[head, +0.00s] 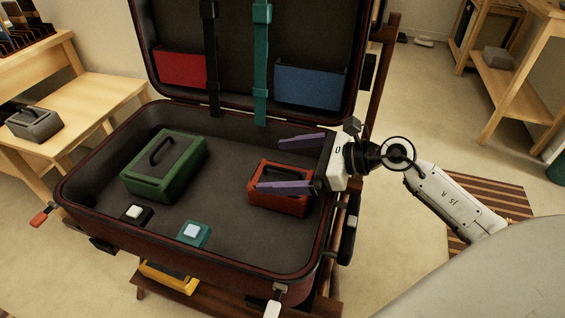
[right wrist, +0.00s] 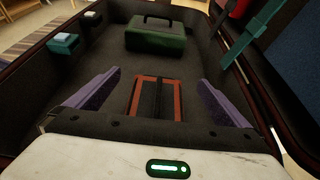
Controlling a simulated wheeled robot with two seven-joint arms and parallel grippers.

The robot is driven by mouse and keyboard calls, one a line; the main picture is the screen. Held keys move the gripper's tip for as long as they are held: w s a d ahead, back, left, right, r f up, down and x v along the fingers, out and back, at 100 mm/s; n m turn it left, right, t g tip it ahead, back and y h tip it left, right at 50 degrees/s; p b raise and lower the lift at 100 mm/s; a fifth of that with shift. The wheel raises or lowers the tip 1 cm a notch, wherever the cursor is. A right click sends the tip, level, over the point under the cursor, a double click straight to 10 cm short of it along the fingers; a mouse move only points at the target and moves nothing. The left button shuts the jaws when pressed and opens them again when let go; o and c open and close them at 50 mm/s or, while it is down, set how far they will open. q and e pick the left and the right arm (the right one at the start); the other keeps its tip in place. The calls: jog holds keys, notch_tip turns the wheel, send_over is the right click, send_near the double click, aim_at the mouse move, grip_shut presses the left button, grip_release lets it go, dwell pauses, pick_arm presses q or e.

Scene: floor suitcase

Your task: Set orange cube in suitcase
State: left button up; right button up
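The suitcase (head: 85,212) is open with its lid raised. No plain orange cube shows clearly. A red-orange box (head: 278,205) with a dark handle on top lies inside at the right. It also shows in the right wrist view (right wrist: 177,107) as an orange rim around a dark middle. My right gripper (head: 271,165) is open, with its purple fingers spread above the red-orange box. In the right wrist view the box lies between the two fingers (right wrist: 159,77), and nothing is gripped. My left gripper is not in view.
Inside the suitcase are a green box (head: 185,178), a dark block (head: 140,222) and a teal block (head: 201,240) with pale tops. A grey box (head: 34,124) rests on the left bench. A yellow object (head: 172,283) is below the suitcase. The suitcase's middle floor is clear.

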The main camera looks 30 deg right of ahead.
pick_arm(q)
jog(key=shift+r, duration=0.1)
pick_arm(e)
jog(key=shift+r, duration=0.15)
jog(key=shift+r+p, duration=0.3)
jog(key=shift+p, duration=0.05)
jog(key=p+v, duration=0.2)
jog(key=v, duration=1)
jog(key=shift+r, duration=0.2)
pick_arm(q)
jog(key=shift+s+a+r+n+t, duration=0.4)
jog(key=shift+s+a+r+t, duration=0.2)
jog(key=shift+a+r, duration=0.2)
